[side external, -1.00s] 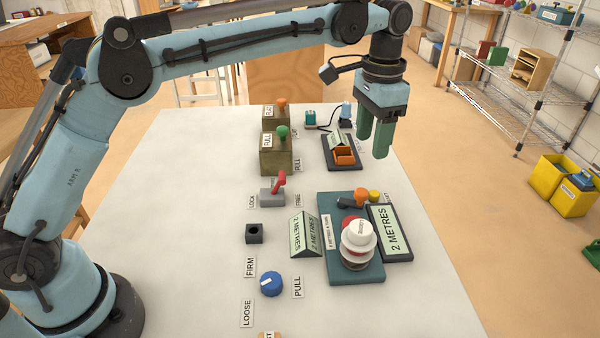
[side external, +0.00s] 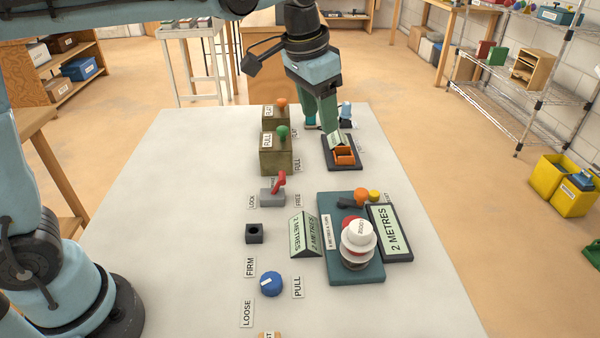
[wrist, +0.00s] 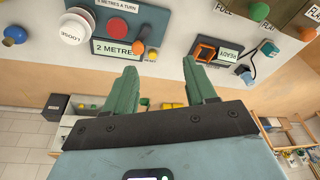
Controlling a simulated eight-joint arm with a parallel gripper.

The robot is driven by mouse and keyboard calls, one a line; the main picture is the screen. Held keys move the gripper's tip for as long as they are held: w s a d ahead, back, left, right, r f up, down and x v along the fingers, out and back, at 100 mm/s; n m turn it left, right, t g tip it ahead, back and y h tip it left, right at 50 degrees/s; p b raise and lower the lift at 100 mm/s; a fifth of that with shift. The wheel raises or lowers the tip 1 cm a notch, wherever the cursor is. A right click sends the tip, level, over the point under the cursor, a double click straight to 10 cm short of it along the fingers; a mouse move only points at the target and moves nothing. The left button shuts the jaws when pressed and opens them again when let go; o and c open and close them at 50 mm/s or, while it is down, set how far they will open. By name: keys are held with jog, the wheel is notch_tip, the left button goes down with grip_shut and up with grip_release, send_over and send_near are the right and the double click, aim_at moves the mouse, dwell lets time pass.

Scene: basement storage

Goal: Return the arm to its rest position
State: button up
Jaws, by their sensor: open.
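My gripper (side external: 319,122) hangs above the far part of the white table (side external: 190,200), fingers pointing down. In the wrist view its two green fingers (wrist: 160,90) stand apart with nothing between them. In the side view the fingers overlap the space above a dark tray with an orange frame (side external: 344,156); I cannot tell the exact height. My upper arm runs along the top edge of the side view and is partly cut off.
A teal panel (side external: 340,270) carries a white knob (side external: 358,236) beside a "2 METRES" sign (side external: 396,230). A red lever (side external: 279,182), a blue dial (side external: 271,284) and two olive boxes with green (side external: 283,132) and orange knobs (side external: 282,103) stand left. The table's left side is clear.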

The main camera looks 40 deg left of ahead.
jog(key=s+a+f+n+t, duration=0.2)
jog(key=s+a+f, duration=0.2)
jog(key=s, duration=0.3)
jog(key=s+a+f+n+t, duration=0.1)
jog(key=s+a+f+t, duration=0.1)
jog(key=s+a, duration=0.3)
jog(key=s+f, duration=0.1)
jog(key=s, duration=0.2)
jog(key=shift+f+n+t+y, duration=0.3)
jog(key=shift+f+n, duration=0.1)
dwell(0.4)
jog(key=w+d+r+g, duration=0.2)
jog(key=w+d+r, duration=0.1)
jog(key=w+r, duration=0.25)
jog(key=n+g, duration=0.1)
jog(key=g, duration=0.4)
send_over(361, 192)
notch_tip(361, 192, down, 2)
notch_tip(361, 192, down, 12)
jog(key=shift+r, duration=0.1)
